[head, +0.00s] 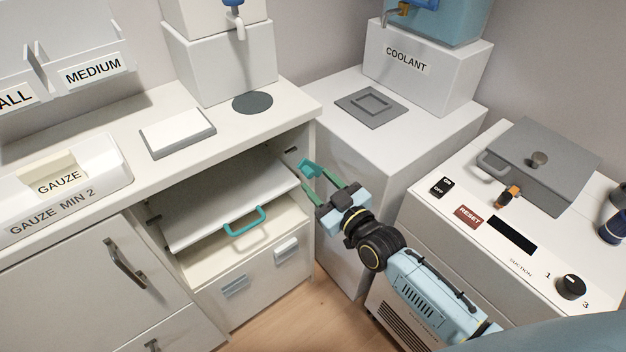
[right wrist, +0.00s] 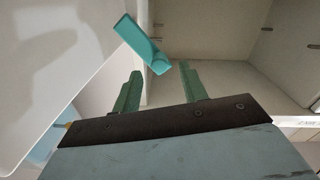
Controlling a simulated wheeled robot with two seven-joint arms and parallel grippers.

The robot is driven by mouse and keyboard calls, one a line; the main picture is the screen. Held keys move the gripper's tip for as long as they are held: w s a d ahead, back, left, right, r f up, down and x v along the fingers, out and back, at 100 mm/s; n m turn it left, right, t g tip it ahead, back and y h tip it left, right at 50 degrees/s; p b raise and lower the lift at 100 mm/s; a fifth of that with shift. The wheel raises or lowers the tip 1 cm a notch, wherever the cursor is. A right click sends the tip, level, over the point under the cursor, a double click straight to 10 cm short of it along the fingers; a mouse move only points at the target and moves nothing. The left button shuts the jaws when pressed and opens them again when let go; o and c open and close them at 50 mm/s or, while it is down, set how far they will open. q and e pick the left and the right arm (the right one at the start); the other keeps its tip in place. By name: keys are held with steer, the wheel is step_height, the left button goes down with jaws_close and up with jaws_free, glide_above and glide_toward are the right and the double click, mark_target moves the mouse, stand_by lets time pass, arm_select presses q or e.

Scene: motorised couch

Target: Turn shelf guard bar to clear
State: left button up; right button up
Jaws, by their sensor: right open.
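The guard bar is a short teal piece (head: 311,168) at the right front edge of the cabinet's open bay, beside the pull-out shelf (head: 215,205). In the right wrist view the teal bar (right wrist: 140,42) is tilted, with its lower end just beyond the gap between my fingertips. My right gripper (head: 320,184) is open, its green fingers pointing at the bar; it also shows in the right wrist view (right wrist: 160,72). I cannot tell whether a finger touches the bar. The white shelf sits in the bay with a teal loop handle (head: 246,222) at its front. My left gripper is out of view.
A drawer front (head: 258,275) with two grey pulls lies below the shelf. A white block stand (head: 345,150) is close behind my right gripper. The control console (head: 480,225) stands to the right. Wooden floor (head: 285,315) shows in front.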

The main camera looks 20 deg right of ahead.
mark_target(311, 175)
steer(key=shift+b+x, duration=0.3)
steer(key=shift+x, duration=1.3)
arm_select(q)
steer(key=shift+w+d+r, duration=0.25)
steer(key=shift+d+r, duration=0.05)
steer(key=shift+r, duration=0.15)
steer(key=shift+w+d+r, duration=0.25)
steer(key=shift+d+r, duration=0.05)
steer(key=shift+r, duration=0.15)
arm_select(e)
jaws_close()
